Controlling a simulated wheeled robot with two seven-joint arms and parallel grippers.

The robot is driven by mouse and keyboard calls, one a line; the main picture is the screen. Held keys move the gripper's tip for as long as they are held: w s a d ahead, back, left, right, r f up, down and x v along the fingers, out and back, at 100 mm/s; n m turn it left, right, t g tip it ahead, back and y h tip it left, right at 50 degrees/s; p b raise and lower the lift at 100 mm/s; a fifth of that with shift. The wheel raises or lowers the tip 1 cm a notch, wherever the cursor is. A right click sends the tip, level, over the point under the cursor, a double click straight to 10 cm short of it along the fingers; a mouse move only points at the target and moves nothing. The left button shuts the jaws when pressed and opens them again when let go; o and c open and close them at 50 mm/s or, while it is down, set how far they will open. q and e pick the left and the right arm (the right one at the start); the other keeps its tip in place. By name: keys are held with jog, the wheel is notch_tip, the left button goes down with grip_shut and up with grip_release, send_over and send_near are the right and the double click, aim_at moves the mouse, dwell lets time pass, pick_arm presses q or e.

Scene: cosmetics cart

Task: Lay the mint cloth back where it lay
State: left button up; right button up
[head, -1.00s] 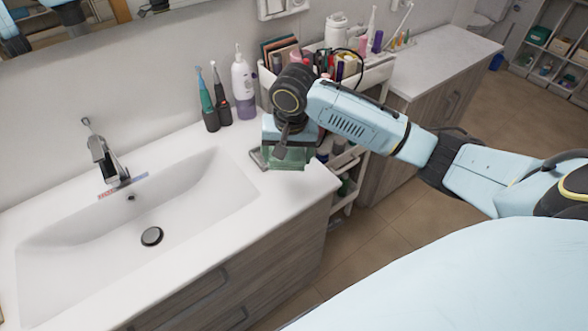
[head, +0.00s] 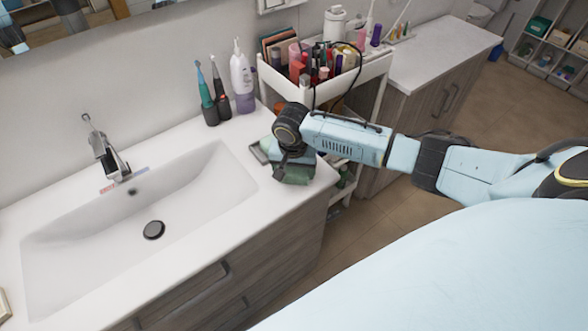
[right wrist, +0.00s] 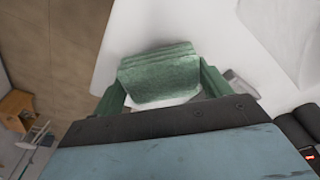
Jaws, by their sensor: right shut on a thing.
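The mint cloth (head: 297,176) looks like a folded green pad. It is at the right end of the white sink counter (head: 225,132), low over or on the surface; I cannot tell if it touches. My right gripper (head: 292,170) is shut on it from above, its wrist hiding part of the cloth. In the right wrist view the cloth (right wrist: 160,74) spans between the two fingers, with white counter beyond it. My left gripper is not in view.
A grey tray (head: 258,153) lies just left of the cloth. Toothbrushes (head: 206,100) and a pump bottle (head: 242,78) stand at the back. A cart (head: 345,82) full of cosmetics is beside the counter. The sink basin (head: 110,225) is left; the counter's right edge is close.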

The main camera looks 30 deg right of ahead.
aim_at(293, 175)
jog(key=shift+f, duration=0.15)
jog(key=o, duration=0.9)
notch_tip(293, 175, up, 12)
jog(key=s+a+p, duration=0.1)
jog(key=shift+s+r, duration=0.15)
jog(key=shift+r, duration=0.05)
